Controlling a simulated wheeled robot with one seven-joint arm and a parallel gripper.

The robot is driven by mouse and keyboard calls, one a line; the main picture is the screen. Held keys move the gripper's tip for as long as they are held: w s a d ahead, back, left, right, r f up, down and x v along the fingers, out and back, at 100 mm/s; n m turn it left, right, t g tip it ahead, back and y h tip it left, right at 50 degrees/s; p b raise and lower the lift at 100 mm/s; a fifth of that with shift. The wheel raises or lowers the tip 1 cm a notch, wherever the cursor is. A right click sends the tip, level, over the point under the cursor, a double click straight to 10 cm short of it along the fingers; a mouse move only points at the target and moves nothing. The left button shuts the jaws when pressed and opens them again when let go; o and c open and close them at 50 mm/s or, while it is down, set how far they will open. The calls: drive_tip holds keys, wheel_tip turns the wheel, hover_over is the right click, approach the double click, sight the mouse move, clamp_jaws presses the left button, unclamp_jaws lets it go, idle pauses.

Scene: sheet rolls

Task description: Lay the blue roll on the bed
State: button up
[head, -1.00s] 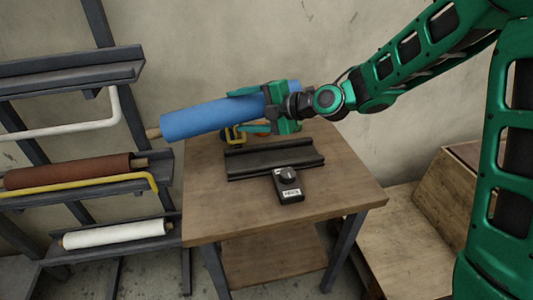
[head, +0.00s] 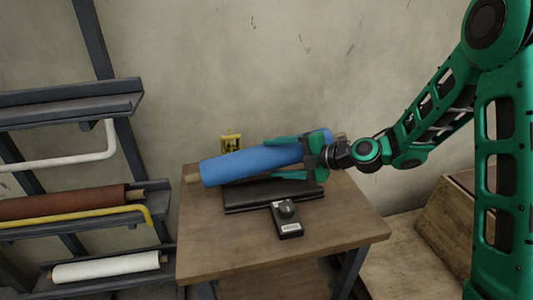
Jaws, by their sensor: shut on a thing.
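The blue roll (head: 245,163) is in the middle of the head view, with tan core ends showing. My green gripper (head: 298,158) is shut on it near its right end. The roll tilts slightly, its left end lower in the picture. The bed (head: 262,199) is a dark trough on the wooden table, and the roll appears just above and behind it. The roll and gripper hide the bed's back edge, so I cannot tell whether they touch.
A black device with a knob (head: 286,219) stands at the bed's front. A yellow object (head: 231,141) is behind the roll. The rack at left holds a brown roll (head: 65,203) and a white roll (head: 105,267). The wooden table (head: 215,250) is clear at its front.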

drive_tip(key=shift+d+f, duration=0.15)
drive_tip(key=shift+d, duration=0.35)
drive_tip(key=shift+f, duration=1.95)
drive_tip(key=o, duration=2.1)
drive_tip(key=shift+f, duration=0.2)
drive_tip(key=v, duration=1.2)
drive_tip(key=shift+d, duration=0.1)
